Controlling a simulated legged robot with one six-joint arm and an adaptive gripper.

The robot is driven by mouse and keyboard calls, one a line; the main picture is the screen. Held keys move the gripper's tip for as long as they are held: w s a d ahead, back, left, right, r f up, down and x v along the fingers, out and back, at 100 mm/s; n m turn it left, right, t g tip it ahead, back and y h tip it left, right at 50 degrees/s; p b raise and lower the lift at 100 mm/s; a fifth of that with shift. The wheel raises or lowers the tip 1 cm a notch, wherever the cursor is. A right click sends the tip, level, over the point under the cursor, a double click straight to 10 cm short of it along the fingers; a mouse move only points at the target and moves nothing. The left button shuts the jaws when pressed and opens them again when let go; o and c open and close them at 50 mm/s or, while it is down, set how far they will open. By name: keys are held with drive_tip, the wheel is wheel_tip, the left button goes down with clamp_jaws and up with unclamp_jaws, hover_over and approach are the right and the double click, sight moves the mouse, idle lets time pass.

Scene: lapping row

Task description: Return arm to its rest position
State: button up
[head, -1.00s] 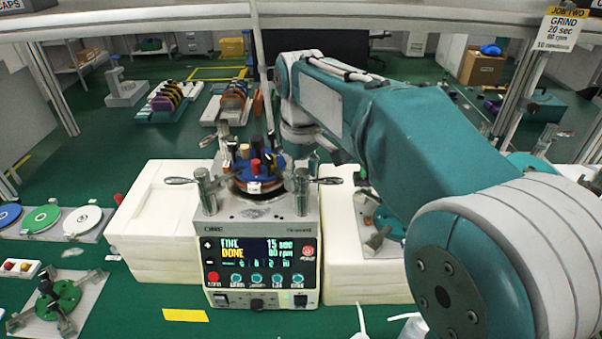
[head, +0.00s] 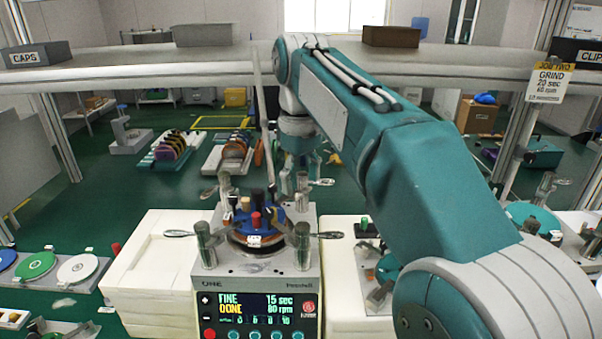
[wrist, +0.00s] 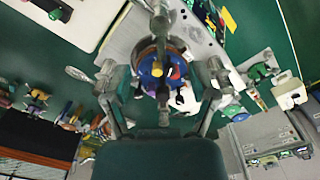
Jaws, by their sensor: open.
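My arm (head: 400,150) reaches from the lower right of the head view up to the machine's upper right and bends down at its far end. In the wrist view my gripper (wrist: 162,78) is open, its fingers spread, with nothing held between them. The grinding machine's blue plate with coloured pegs (wrist: 160,70) shows between the fingers, farther away. In the head view the machine (head: 258,275) stands at lower centre. The fingertips are hard to make out behind the machine's posts in the head view.
White blocks (head: 150,265) flank the machine. Green and white discs (head: 35,266) lie at left. Racks of discs (head: 176,152) stand behind.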

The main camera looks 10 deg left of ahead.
drive_tip(key=shift+r, duration=0.55)
drive_tip(key=shift+d, duration=0.1)
